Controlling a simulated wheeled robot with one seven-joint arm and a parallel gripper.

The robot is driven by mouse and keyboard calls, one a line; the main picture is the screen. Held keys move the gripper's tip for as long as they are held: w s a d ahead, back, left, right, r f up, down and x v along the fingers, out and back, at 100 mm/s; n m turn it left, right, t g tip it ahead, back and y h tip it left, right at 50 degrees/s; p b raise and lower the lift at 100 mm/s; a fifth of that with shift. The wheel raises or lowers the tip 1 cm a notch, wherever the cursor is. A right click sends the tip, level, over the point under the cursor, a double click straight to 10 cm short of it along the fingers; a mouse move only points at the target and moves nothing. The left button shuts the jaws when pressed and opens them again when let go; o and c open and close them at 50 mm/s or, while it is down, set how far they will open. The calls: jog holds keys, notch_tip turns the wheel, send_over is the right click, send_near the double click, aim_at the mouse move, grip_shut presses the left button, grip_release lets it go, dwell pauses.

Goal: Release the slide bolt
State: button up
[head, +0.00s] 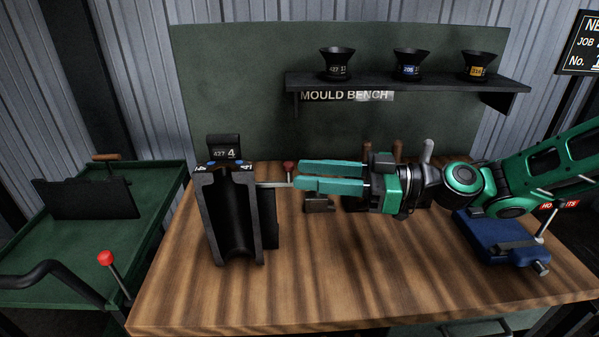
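An upright dark mould (217,220) with an open, rounded hollow stands at the left of the bench. A pale metal bar, apparently the slide bolt (273,184), sticks out from its right side. A red knob (289,167) shows just above the bar; I cannot tell whether they are joined. My gripper (297,175) comes in from the right with its two teal fingers pointing left. Its fingertips are at the bar's right end and hide what lies behind them. I cannot tell whether they touch or grip it.
The wooden bench (330,280) is clear in front. A small dark block (319,206) sits below my fingers, and upright handles (428,150) stand behind my gripper. A blue vise-like fixture (497,236) is at the right. A green cart (60,245) stands left.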

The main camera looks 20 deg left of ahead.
jog(key=w+d, duration=0.1)
jog(key=d, duration=0.5)
jog(key=shift+d, duration=0.4)
